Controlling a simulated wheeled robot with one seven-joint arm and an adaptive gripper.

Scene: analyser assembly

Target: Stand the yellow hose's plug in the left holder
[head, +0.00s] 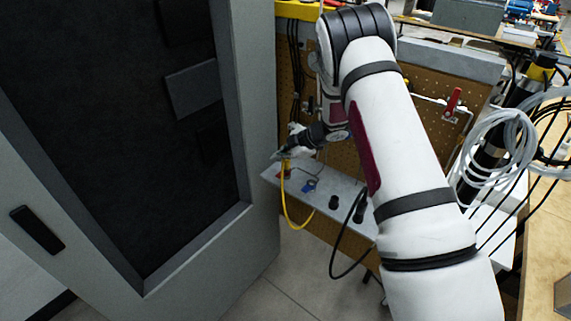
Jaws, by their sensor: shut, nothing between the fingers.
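The yellow hose (287,208) hangs in a loop over the front edge of a grey shelf (322,187). Its upper end, with a small reddish-yellow plug (285,170), is at the shelf's left end. The plug looks roughly upright, but it is too small to tell whether it sits in the left holder, which I cannot make out beneath it. My gripper (281,154) is just above the plug, its fingers shut with nothing between them. Whether the fingertips touch the plug is unclear.
A blue piece (310,185) and two black cylindrical fittings (334,203) stand along the shelf to the right. A black hose (340,262) hangs at its right. A large grey cabinet door (245,240) stands close on the left. A pegboard (432,145) is behind; coiled pale hoses (487,137) hang right.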

